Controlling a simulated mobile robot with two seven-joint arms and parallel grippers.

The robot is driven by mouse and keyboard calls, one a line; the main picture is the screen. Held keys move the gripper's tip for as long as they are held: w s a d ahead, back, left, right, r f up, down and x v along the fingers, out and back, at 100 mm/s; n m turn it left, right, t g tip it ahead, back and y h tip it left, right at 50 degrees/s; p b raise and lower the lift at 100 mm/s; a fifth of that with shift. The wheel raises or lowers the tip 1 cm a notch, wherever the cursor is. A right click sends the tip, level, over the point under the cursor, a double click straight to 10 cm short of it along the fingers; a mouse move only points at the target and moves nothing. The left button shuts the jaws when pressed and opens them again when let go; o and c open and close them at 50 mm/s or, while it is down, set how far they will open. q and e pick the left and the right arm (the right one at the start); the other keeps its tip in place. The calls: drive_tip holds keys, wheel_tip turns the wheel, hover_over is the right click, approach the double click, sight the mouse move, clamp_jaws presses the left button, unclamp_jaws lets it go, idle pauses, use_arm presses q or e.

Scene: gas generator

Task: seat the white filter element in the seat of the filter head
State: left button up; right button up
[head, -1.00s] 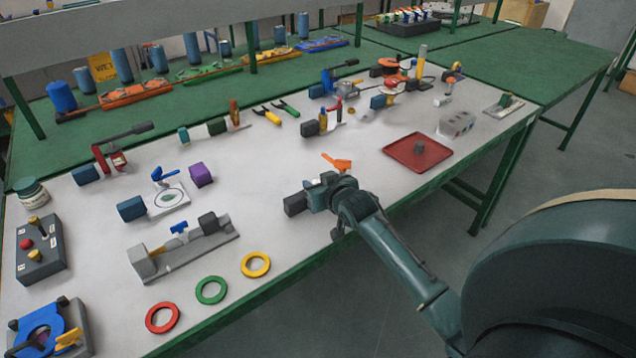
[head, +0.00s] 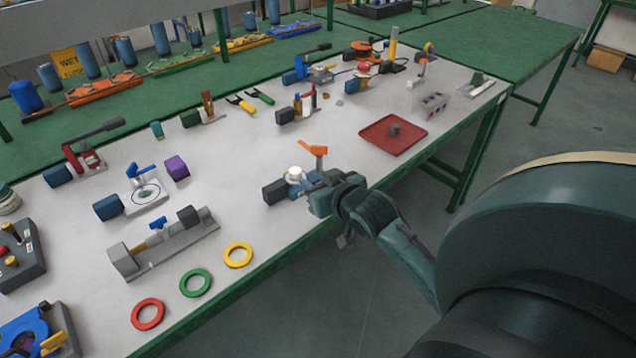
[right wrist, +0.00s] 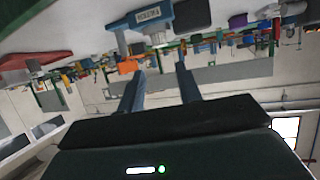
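The filter head (head: 296,187) is a blue-grey fixture near the table's front edge, with a dark block at its left and an orange lever (head: 313,150). The white filter element (head: 296,172) shows as a round white cap at the fixture's top; I cannot tell how fully it sits in the seat. My right gripper (head: 313,186) is just right of the fixture, partly in front of it. In the right wrist view, its two fingers (right wrist: 158,75) are apart with nothing between them; the white element (right wrist: 158,38) and labelled fixture (right wrist: 148,17) lie beyond the fingertips. My left gripper is out of view.
A red tray (head: 375,142) with a grey piece lies behind and right. Red, green and yellow rings (head: 238,255) lie at the front left, near a grey clamp fixture (head: 165,245). The table between the filter head and red tray is mostly clear.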

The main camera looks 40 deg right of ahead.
drive_tip(key=s+a+f+n+g+y, duration=0.1)
drive_tip(key=s+a+f+n+y, duration=0.1)
drive_tip(key=s+a+f, duration=0.4)
drive_tip(key=s+a+f+n+g+y, duration=0.1)
drive_tip(key=s+a+f+n+y, duration=0.1)
drive_tip(key=s+a+f, duration=0.4)
drive_tip(key=s+a, duration=0.2)
drive_tip(key=a, duration=0.2)
drive_tip(key=s+a+y, duration=0.1)
drive_tip(key=s+a, duration=0.1)
drive_tip(key=a, duration=0.3)
drive_tip(key=shift+s+n+y, duration=0.25)
drive_tip(key=shift+n+y, duration=0.05)
drive_tip(key=shift+n, duration=0.1)
use_arm(q)
drive_tip(key=p, duration=0.1)
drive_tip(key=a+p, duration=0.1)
drive_tip(key=p, duration=0.1)
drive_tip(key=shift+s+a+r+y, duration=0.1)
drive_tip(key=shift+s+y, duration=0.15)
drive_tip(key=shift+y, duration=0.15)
use_arm(e)
drive_tip(key=shift+s+d+r+g, duration=0.25)
drive_tip(key=shift+d+g, duration=0.15)
drive_tip(key=shift+d, duration=0.15)
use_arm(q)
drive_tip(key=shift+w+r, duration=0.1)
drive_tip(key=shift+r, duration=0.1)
